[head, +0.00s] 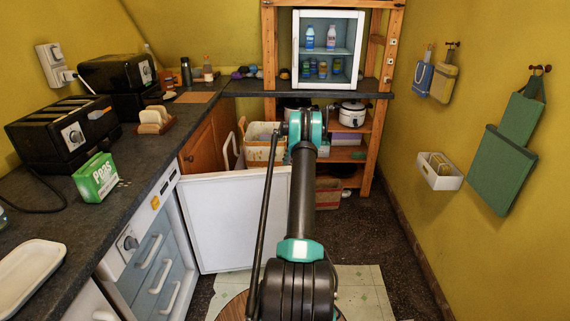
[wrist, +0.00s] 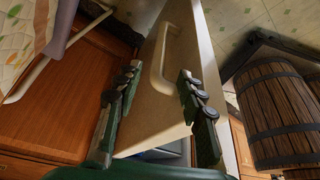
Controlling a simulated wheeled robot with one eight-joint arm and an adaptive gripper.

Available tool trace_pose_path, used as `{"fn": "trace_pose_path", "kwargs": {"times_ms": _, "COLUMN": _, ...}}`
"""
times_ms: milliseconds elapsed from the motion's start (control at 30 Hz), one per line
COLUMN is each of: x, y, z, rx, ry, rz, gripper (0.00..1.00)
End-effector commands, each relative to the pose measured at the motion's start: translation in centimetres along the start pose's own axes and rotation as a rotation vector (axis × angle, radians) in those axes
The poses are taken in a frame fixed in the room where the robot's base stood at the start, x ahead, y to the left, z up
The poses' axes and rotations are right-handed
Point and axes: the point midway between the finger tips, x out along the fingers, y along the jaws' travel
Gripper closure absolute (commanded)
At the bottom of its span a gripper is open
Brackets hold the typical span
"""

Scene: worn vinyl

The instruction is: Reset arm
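My gripper (wrist: 160,75) shows in the wrist view with its two dark green fingers spread apart and nothing held between them. A pale door panel with a curved handle (wrist: 163,55) lies beyond the fingers; whether they touch it I cannot tell. In the head view my arm reaches forward over the floor, with its teal and black joint in front of the shelf. My gripper cannot be made out there. A white door (head: 235,220) stands open to the left of my arm.
The dark counter (head: 170,135) runs along the left, with a green Peas box (head: 96,177) and black toaster (head: 65,133). A wooden shelf (head: 378,120) stands behind. A wooden barrel (wrist: 280,110) is right in the wrist view. Open floor (head: 385,240) lies right of my arm.

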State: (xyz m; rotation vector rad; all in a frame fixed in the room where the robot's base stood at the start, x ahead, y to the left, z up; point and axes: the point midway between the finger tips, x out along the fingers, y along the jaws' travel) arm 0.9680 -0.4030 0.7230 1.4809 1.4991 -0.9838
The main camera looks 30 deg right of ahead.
Motion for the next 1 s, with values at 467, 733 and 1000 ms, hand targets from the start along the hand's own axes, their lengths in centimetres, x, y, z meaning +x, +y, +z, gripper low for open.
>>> {"fn": "trace_pose_path", "kwargs": {"times_ms": 467, "x": -1.5, "y": 0.4, "z": -3.6, "rx": 0.093, "ry": -0.040, "rz": 0.023, "gripper": 0.61}}
{"fn": "trace_pose_path", "kwargs": {"times_ms": 733, "x": -4.2, "y": -0.3, "z": -11.1, "rx": 0.303, "ry": -0.113, "rz": 0.094, "gripper": 0.61}}
{"fn": "trace_pose_path", "kwargs": {"times_ms": 1000, "x": -6.5, "y": -3.4, "z": -19.8, "rx": 0.542, "ry": -0.166, "rz": 0.210, "gripper": 0.61}}
